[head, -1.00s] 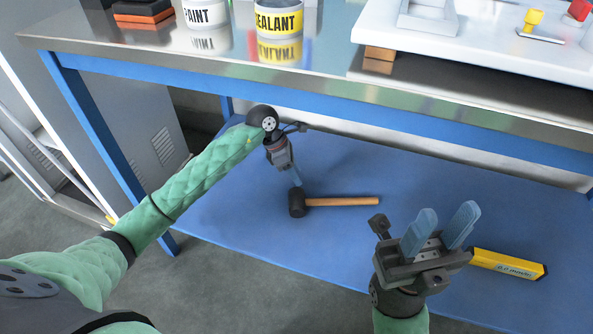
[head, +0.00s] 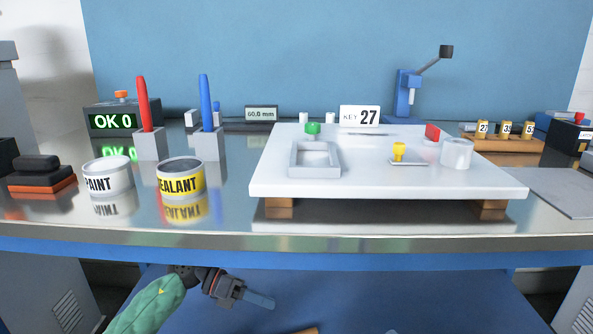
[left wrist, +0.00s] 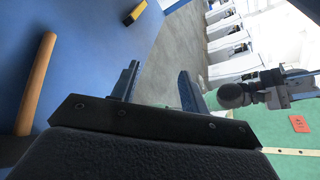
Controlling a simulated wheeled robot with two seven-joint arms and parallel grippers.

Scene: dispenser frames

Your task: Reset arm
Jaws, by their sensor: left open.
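My left gripper (head: 255,299) is below the table's front edge in the head view, empty, its blue-grey fingers pointing right. In the left wrist view its two fingers (left wrist: 160,85) stand apart with nothing between them. My left forearm comes up from the bottom left. A dark ball and a grey mechanism at the right of the left wrist view look like part of my other arm. I cannot make out the right gripper's fingers.
The steel table (head: 380,242) carries a paint can (head: 108,178), a sealant can (head: 181,179) and a white board (head: 390,185) with fixtures. On the blue lower shelf are a mallet's wooden handle (left wrist: 36,80) and a yellow tool (left wrist: 135,12). The table edge lies above my left gripper.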

